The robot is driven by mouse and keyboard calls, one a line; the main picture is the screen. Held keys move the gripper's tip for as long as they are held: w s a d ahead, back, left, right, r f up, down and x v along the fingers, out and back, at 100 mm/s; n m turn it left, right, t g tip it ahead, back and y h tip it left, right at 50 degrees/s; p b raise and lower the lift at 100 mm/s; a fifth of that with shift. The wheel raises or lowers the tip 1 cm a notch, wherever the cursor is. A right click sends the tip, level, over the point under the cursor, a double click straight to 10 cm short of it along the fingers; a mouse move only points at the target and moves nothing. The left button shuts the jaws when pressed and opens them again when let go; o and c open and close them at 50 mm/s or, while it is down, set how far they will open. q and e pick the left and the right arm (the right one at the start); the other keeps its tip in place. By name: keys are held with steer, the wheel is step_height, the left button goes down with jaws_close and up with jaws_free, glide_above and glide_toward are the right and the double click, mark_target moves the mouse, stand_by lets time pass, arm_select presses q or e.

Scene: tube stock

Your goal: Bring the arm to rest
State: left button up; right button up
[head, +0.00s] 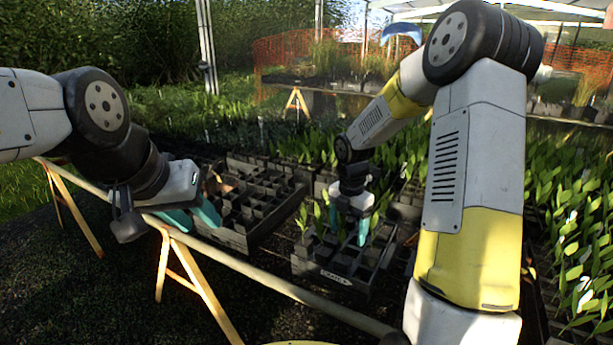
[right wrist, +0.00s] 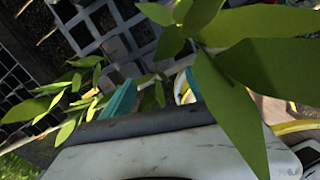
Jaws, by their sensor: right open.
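My right gripper (head: 349,226) points down among green seedlings (head: 317,218) in the front dark crate (head: 340,277), which bears a white label. Its teal fingers are apart. In the right wrist view the fingers (right wrist: 155,96) also stand apart, with leaves around and in front of them; I see nothing clamped between them, though leaves hide part of the gap. My left gripper (head: 193,216) is at the left, by the near-left corner of another dark crate (head: 238,238). Its teal fingers are apart and look empty.
The crate at the left has many mostly empty square cells. A pale rail (head: 270,281) on wooden trestle legs (head: 199,290) runs along the front. Dense leafy plants (head: 570,215) fill the right side. Orange netting (head: 285,55) stands behind.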

steer(key=s+r+m+t, duration=0.1)
steer(key=s+r+m, duration=0.4)
steer(key=r+m, duration=0.25)
steer(key=s+r+m+t, duration=0.2)
steer(key=s+r+m, duration=0.4)
steer(key=r, duration=0.3)
steer(key=s+a+r+m+t+y, duration=0.1)
steer(key=s+r+m, duration=0.1)
steer(key=s+m, duration=0.4)
steer(key=s+a+r+m+t+y, duration=0.1)
steer(key=s+r+m, duration=0.2)
steer(key=s+m, duration=0.3)
steer(key=shift+a+t, duration=0.3)
